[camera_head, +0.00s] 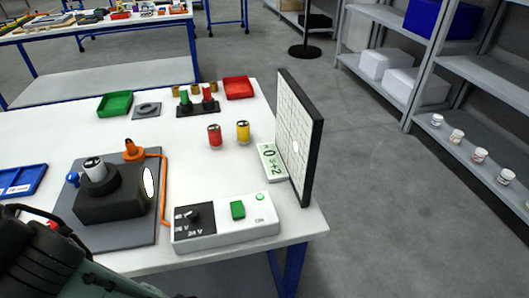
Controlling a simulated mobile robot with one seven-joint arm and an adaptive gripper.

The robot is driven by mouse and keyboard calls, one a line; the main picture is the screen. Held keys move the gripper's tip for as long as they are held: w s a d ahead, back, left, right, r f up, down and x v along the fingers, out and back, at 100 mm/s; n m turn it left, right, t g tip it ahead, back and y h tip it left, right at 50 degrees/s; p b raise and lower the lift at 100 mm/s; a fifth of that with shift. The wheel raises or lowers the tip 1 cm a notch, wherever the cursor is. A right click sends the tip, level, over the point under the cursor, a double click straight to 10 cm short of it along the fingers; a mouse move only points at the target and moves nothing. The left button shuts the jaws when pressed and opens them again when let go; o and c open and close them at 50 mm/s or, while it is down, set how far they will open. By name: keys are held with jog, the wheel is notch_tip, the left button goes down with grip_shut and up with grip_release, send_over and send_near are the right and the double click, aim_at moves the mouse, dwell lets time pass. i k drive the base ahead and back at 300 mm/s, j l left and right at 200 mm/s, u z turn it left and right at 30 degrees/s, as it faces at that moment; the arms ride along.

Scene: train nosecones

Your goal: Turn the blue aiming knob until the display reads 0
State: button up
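The blue aiming knob (73,180) is a small blue ball on the left side of a black lamp unit (112,205). The unit stands on a dark grey plate and has a bright white oval face on its right. The display (270,162) is a small pale-green panel at the foot of the upright board (297,135). It seems to show a 0 and a +2 with a small mark between, seen at a slant. My arm crosses the lower left corner; the gripper's fingers do not show.
A white control box (225,222) with a black dial and green button is at the front. Red (215,136) and yellow (243,132) cans stand mid-table. A blue tray (22,181) lies left.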

aim_at(74, 177)
jog(key=u, duration=1.25)
